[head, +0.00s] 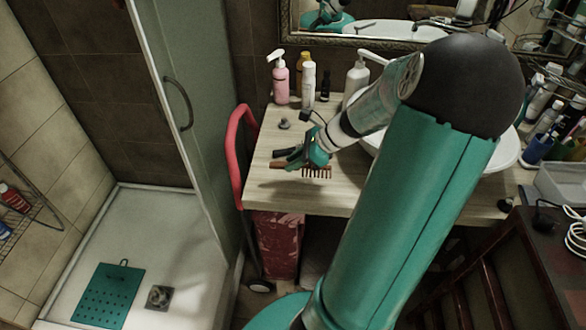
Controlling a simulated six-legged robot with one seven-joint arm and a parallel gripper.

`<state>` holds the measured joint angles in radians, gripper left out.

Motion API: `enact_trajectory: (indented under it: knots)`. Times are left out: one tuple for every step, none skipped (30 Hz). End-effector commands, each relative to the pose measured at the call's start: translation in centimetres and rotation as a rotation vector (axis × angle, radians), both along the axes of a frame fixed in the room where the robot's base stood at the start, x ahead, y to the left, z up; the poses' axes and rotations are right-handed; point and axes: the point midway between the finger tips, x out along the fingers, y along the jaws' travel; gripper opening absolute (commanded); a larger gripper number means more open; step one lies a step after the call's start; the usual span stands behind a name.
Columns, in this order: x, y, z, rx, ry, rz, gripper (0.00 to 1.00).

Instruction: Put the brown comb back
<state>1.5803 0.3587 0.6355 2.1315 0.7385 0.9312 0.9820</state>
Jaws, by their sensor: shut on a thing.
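The brown comb (316,173) shows in the head view with its teeth pointing down. It is above the front left part of the wooden counter (345,199). My gripper (303,164) is shut on the comb from its left part. The comb casts a shadow on the counter to its left, and whether it touches the counter is hard to tell. My arm hides much of the counter's middle and part of the white basin (507,152).
A pink pump bottle (281,82), a white bottle (308,84) and other bottles stand at the counter's back. A small dark object (284,124) lies left of my gripper. A red curved handle (237,150) stands at the counter's left edge. Several bottles crowd the right.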

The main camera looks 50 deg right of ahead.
Motion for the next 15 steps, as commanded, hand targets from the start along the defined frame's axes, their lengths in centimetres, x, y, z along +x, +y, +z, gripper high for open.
enact_trajectory:
  knots:
    - [0.4,-0.2,-0.6,0.005,-0.001,0.001,0.0]
    - [0.6,-0.3,-0.9,0.004,-0.001,0.002,0.0]
    - [0.8,-0.5,-1.2,0.002,-0.001,0.002,0.0]
    - [1.0,-0.6,-1.4,0.002,-0.001,0.002,0.0]
    - [1.1,-0.7,-1.5,0.001,0.0,0.002,0.0]
    - [1.2,-0.7,-1.6,0.001,-0.001,0.003,0.0]
    - [1.3,-0.8,-1.8,0.001,0.0,0.002,0.0]
    - [1.4,-0.8,-2.0,0.001,0.0,0.002,0.0]
    - [1.6,-1.0,-2.3,0.002,-0.001,0.002,0.0]
    - [1.7,-1.1,-2.6,0.002,-0.001,0.003,0.0]
    - [1.6,-1.0,-3.2,0.005,0.0,0.001,0.0]
    - [1.6,-1.0,-3.8,0.004,0.001,0.001,0.0]
    - [1.6,-1.0,-4.2,0.006,0.001,0.001,0.0]
    - [1.6,-1.0,-4.6,0.005,0.0,0.0,0.0]
    - [1.6,-1.0,-5.0,0.003,0.001,0.0,0.0]
